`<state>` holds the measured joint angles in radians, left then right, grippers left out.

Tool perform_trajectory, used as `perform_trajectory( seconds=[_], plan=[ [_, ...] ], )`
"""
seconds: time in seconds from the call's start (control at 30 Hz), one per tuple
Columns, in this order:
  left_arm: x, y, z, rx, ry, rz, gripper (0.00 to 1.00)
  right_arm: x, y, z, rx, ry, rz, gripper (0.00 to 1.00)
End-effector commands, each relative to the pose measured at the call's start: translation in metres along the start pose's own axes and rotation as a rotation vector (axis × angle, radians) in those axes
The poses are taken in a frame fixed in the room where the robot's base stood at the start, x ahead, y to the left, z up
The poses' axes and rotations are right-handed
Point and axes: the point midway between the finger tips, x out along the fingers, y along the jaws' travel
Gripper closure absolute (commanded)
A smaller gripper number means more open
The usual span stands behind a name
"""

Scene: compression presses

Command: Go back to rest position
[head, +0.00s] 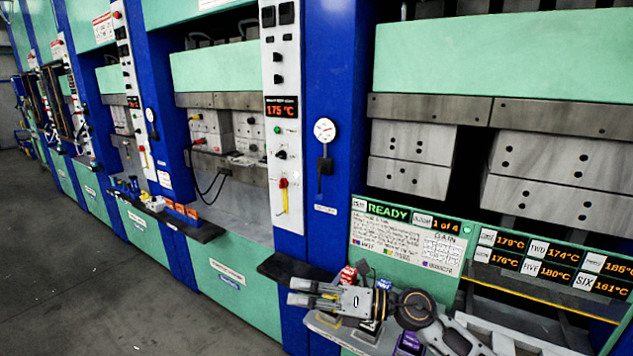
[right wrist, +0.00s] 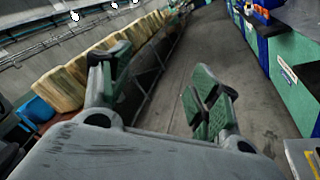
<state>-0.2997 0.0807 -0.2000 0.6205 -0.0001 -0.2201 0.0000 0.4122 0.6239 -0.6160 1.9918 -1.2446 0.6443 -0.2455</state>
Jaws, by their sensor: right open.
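My right gripper (head: 299,292) is in the lower middle of the head view, pointing left, in front of the blue press column. Its fingers are apart and nothing is between them. In the right wrist view my right gripper (right wrist: 158,88) shows two green-padded fingers spread wide, with only floor and background beyond. My left gripper is not in view.
Blue and green presses line the aisle. A READY panel (head: 410,235) and temperature displays (head: 550,262) stand close on the right. A dark ledge (head: 290,268) and small red and blue items (head: 348,275) are near my right gripper. Grey floor (head: 90,270) is clear at left.

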Motion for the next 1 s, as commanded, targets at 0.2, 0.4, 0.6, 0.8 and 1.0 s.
perform_trajectory(
  seconds=[0.2, 0.4, 0.6, 0.8, 1.0],
  plan=[
    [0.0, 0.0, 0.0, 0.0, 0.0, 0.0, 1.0, -0.003, 0.016, 0.03, 0.169, -0.236, 0.058, 0.38],
    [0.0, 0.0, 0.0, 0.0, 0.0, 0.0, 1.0, -0.018, 0.017, 0.057, 0.337, -0.448, 0.088, 0.38],
    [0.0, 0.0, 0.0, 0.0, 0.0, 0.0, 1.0, -0.043, 0.005, 0.075, 0.52, -0.654, 0.096, 0.38],
    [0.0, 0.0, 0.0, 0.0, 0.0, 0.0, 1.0, -0.074, -0.016, 0.084, 0.71, -0.854, 0.085, 0.38],
    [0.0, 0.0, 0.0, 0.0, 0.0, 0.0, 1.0, -0.109, -0.044, 0.08, 0.909, -1.045, 0.053, 0.38]
  ],
)
